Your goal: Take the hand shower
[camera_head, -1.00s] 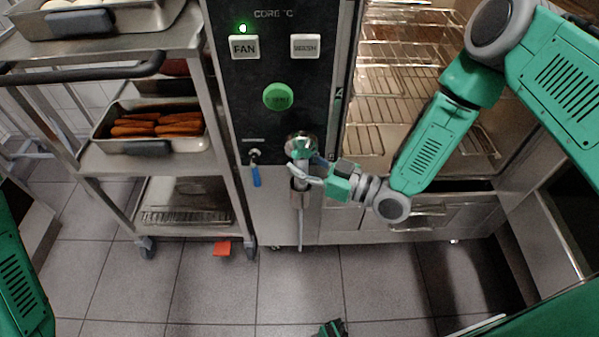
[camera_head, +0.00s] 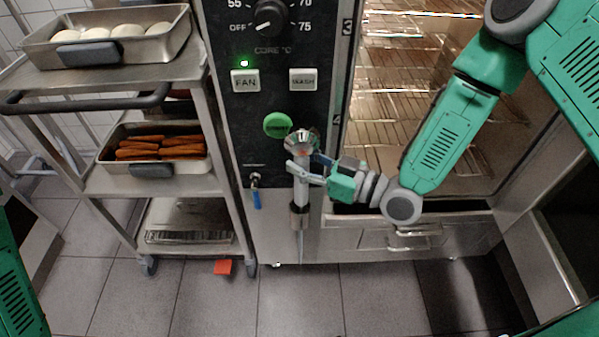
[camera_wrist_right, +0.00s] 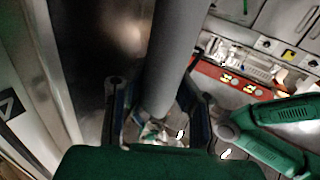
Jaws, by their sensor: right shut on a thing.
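The hand shower (camera_head: 302,190) is upright in front of the oven's control column, its round silver head at the top and its grey handle running down to a metal holder (camera_head: 299,216). I cannot tell whether its lower end is still inside the holder. My right gripper (camera_head: 303,172) reaches in from the right and is shut on the handle just below the head. In the right wrist view, the grey handle (camera_wrist_right: 178,45) stands between the two fingers of the right gripper (camera_wrist_right: 160,115). My left gripper is out of view.
A trolley (camera_head: 92,180) with trays of dough balls and browned sticks stands at the left. The control panel has a green button (camera_head: 277,125) and a small blue-handled valve (camera_head: 256,198). The oven racks (camera_head: 400,90) are at the right. An orange piece (camera_head: 222,267) lies on the tiled floor.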

